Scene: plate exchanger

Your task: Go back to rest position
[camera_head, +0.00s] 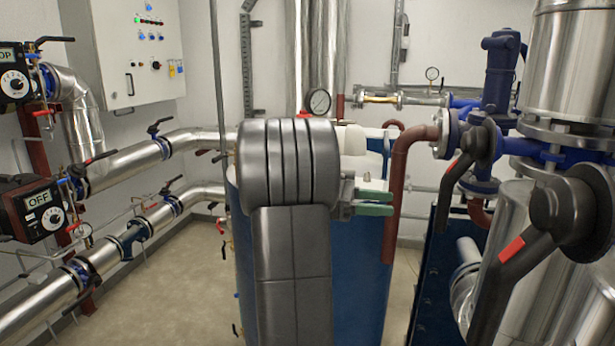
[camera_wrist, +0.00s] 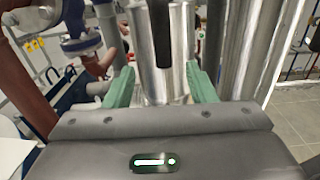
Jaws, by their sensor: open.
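My gripper (camera_head: 374,202) points to the right in the head view, in front of the blue tank. Its two green fingers also show in the wrist view (camera_wrist: 161,84), spread wide apart with nothing held. A dark valve handle (camera_wrist: 160,35) hangs down between the fingers in the wrist picture, against a shiny metal pipe; I see no finger touching it. In the head view, a black lever with a red label (camera_head: 512,250) stands at the right, clear of my gripper. My grey arm is raised in the middle of the head view and hides part of the tank.
The blue tank (camera_head: 362,280) stands behind my arm, with a red-brown pipe (camera_head: 399,170) at its right. Silver pipes with valves (camera_head: 130,160) and two dial boxes (camera_head: 45,212) line the left. A white control cabinet (camera_head: 130,55) hangs above. Floor (camera_head: 175,285) is clear at the left front.

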